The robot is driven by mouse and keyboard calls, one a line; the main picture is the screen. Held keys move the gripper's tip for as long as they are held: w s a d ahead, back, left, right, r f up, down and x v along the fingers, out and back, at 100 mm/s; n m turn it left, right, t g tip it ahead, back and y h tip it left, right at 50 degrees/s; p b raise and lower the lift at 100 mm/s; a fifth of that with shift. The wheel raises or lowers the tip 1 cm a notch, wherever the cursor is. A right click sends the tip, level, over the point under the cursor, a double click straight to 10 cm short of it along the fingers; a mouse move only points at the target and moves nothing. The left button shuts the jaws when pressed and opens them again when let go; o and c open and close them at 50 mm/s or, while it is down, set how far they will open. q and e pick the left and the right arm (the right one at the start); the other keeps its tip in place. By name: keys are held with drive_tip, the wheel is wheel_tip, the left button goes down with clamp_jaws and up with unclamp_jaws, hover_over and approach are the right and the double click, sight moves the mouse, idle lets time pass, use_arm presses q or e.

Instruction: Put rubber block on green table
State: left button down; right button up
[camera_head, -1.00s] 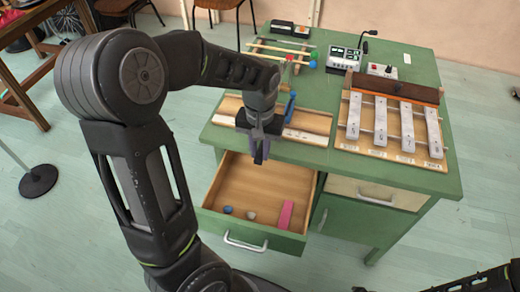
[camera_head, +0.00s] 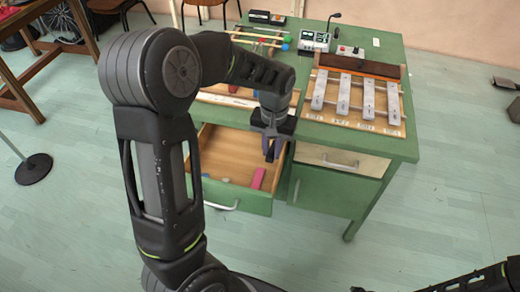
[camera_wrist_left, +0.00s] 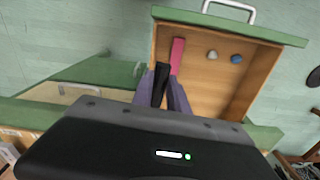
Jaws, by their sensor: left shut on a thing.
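My left gripper (camera_head: 269,156) hangs over the right side of the open drawer (camera_head: 217,192) of the green table (camera_head: 398,149). In the left wrist view its purple-grey fingers are shut on a black block (camera_wrist_left: 162,82), which I take to be the rubber block. It is held above the drawer, below the level of the tabletop; the fingers hide much of it. A pink bar (camera_head: 258,178) lies in the drawer and also shows in the left wrist view (camera_wrist_left: 177,55). Part of my right arm shows at the lower right, but its gripper does not.
The tabletop holds a metal-bar xylophone (camera_head: 357,98), a wooden frame with colored mallets (camera_head: 262,38), a small mixer (camera_head: 315,42) and a red-button box (camera_head: 350,52). Green tabletop shows bare along the right and front edges. Two small pieces also lie in the drawer.

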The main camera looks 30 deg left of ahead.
use_arm(q)
drive_tip(key=w+d+f+m, duration=0.2)
drive_tip(key=d+f+m, duration=0.1)
drive_tip(key=d+f, duration=0.7)
drive_tip(key=shift+w+f, duration=0.15)
drive_tip(key=shift+f, duration=0.25)
